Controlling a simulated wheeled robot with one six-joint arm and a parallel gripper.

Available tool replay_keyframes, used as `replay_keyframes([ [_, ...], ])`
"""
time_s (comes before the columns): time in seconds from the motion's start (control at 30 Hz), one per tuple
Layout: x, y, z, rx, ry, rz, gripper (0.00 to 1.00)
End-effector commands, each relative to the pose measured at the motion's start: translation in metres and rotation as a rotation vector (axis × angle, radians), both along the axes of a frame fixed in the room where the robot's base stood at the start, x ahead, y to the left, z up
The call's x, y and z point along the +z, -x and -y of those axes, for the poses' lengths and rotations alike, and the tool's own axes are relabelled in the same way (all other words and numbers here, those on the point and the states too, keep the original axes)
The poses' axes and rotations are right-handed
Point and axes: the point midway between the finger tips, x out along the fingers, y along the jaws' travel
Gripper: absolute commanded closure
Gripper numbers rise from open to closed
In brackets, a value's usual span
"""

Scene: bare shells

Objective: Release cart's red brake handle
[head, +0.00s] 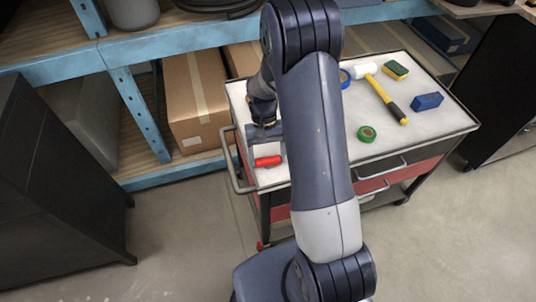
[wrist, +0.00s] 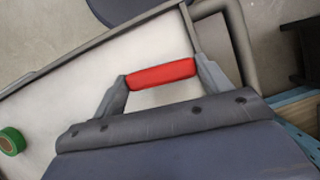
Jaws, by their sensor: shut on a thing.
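A red cylindrical handle (head: 267,161) shows above the near left end of the cart's pale top (head: 300,160). In the wrist view the red handle (wrist: 160,74) lies lengthwise between my two grey fingers, one at each end. My gripper (head: 267,155) is shut on it, with the fingers pointing down over the cart's near left corner. I cannot tell whether the red piece is joined to the cart. A small red part (head: 260,245) shows low at the cart's near left wheel. My arm hides part of the cart's middle.
On the cart lie a hammer (head: 388,100), green tape (head: 366,133), blue tape (head: 344,78), a blue block (head: 427,102) and a sponge (head: 395,70). A grey push bar (head: 237,170) runs along the left end. Blue shelving with boxes (head: 197,105) stands behind; a dark cabinet (head: 60,190) is left.

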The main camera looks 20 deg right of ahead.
Motion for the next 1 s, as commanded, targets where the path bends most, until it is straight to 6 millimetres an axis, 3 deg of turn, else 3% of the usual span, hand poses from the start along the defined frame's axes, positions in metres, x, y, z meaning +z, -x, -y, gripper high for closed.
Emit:
replay_keyframes([
  [0.33,0.0005,-0.0009,-0.0008,0.117,0.000,0.003,0.50],
  [0.83,0.0006,-0.0010,-0.0009,0.133,-0.001,0.004,0.50],
  [0.87,0.0006,-0.0009,-0.0009,0.133,-0.001,0.004,0.25],
  [1.0,0.0004,-0.0007,-0.0008,0.131,0.000,0.003,0.13],
])
